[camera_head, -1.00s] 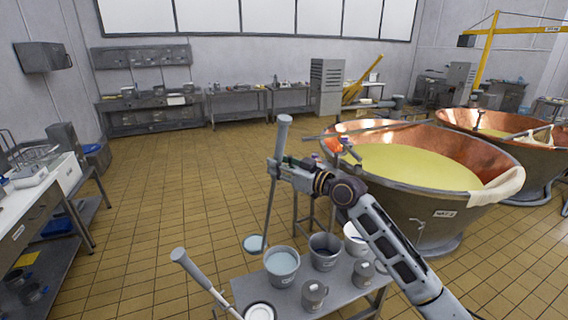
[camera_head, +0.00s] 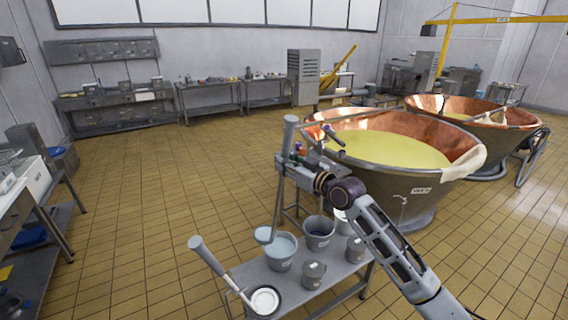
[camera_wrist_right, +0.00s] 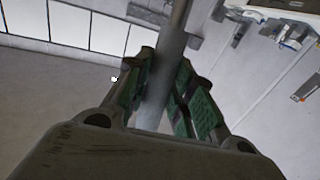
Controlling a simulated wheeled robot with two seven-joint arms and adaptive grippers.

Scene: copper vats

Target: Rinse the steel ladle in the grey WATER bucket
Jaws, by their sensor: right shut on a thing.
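The steel ladle is upright, its thick grey handle (camera_head: 289,132) on top and its pale bowl (camera_head: 263,235) at the bottom of a thin rod. My right gripper (camera_head: 285,163) is shut on the handle; the right wrist view shows the green-padded fingers (camera_wrist_right: 163,90) on both sides of it. The grey WATER bucket (camera_head: 282,264), holding pale blue liquid, stands on a small metal table (camera_head: 250,272). The ladle bowl overlaps the bucket's far left rim in the head view; I cannot tell its height over it. My left gripper is not in view.
A darker grey bucket (camera_head: 319,240) stands right of the WATER bucket, with a white pail behind. Metal jugs (camera_head: 313,276) stand in front. A copper vat (camera_head: 405,185) stands behind to the right.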

